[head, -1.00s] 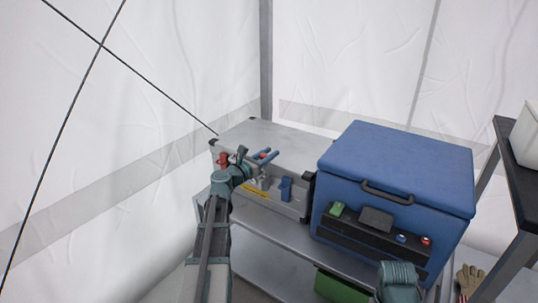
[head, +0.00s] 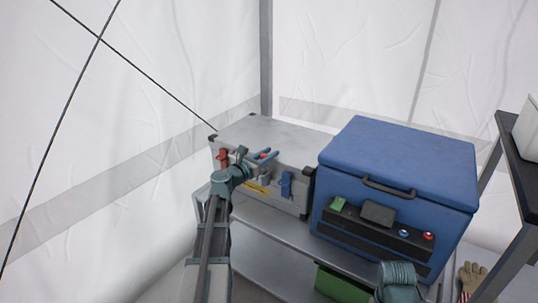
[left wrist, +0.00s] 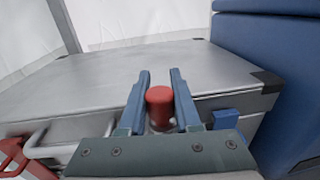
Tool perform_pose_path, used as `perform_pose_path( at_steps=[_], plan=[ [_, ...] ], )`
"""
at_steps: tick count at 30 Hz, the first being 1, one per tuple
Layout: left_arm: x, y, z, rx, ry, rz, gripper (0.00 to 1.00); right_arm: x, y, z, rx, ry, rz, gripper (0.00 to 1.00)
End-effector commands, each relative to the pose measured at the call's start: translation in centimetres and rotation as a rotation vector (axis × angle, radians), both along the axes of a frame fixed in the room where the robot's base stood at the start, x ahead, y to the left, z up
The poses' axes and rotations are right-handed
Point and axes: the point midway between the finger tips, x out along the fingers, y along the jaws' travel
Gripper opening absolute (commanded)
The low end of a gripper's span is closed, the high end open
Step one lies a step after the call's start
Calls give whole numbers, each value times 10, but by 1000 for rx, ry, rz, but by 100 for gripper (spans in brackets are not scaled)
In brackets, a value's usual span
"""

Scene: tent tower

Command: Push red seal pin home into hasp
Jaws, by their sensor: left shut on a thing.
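The red seal pin (left wrist: 159,102) shows its round head between the two blue fingers of my left gripper (left wrist: 160,98) in the left wrist view. The head view shows my left gripper (head: 267,156) at the front top edge of the silver case (head: 262,134), shut on the pin, with a bit of red between the fingertips. A grey fitting (head: 264,178), perhaps the hasp, shows on the case front below the fingers. The pin's shaft and its fit in the hasp are hidden. My right gripper's fingers do not show.
A red latch (head: 221,159) and a blue latch (head: 286,184) flank the grey fitting. A yellow piece (head: 256,188) is near my wrist. A blue cooler (head: 400,170) stands close to the right of the case. A green box (head: 342,287) is on the lower shelf.

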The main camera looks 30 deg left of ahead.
Motion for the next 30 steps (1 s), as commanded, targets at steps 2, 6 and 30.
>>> perform_pose_path(
  at_steps=[2,6,30],
  plan=[
    [0,0,-3,0,0,0,0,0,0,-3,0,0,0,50],
    [0,0,-7,0,0,0,0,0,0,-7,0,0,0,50],
    [-14,2,-8,1,1,2,66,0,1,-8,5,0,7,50]
  ],
)
